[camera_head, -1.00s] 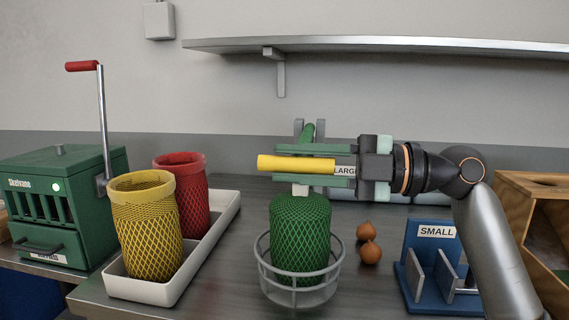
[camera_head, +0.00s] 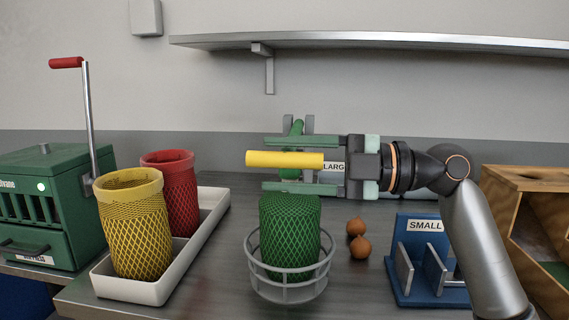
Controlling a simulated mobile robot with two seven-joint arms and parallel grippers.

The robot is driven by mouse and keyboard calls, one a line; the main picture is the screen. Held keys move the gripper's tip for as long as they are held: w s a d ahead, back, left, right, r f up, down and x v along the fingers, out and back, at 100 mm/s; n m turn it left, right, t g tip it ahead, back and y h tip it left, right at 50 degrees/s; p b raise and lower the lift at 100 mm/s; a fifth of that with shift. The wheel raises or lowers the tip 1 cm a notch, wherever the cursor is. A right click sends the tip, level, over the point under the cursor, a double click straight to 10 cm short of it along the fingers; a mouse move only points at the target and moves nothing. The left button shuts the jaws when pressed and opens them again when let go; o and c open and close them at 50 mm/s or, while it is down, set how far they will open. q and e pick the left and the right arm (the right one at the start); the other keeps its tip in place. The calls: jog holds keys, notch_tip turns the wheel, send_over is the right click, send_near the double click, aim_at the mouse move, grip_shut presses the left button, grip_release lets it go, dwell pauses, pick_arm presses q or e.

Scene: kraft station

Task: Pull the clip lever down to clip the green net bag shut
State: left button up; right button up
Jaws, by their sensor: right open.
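The green net bag (camera_head: 289,232) stands upright in a round grey wire holder (camera_head: 290,291) on the table. Above it, the yellow bar (camera_head: 268,158) of the clip lever lies level across the picture. My right gripper (camera_head: 268,165) comes in from the right at that height. Its two long green fingers are apart, one above and one below the yellow bar, with gaps to both. The clip station behind, with grey posts (camera_head: 288,125) and a green cylinder, is partly hidden by the fingers. The bag's top is close below the lower finger. My left gripper is out of view.
A yellow net (camera_head: 138,230) and a red net (camera_head: 180,198) stand in a white tray (camera_head: 155,292) at left, beside a green cranked machine (camera_head: 60,185). Two onions (camera_head: 359,245) lie right of the holder. A blue SMALL stand (camera_head: 425,285) and wooden box (camera_head: 525,180) are at right.

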jog(key=d, duration=0.3)
jog(key=s+d, duration=0.1)
jog(key=d, duration=0.3)
jog(key=s+d, duration=0.1)
jog(key=d, duration=0.3)
jog(key=shift+s, duration=0.1)
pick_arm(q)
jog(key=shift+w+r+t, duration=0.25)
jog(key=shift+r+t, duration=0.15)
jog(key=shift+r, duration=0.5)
pick_arm(e)
jog(key=shift+s+d, duration=0.1)
jog(key=shift+d, duration=0.5)
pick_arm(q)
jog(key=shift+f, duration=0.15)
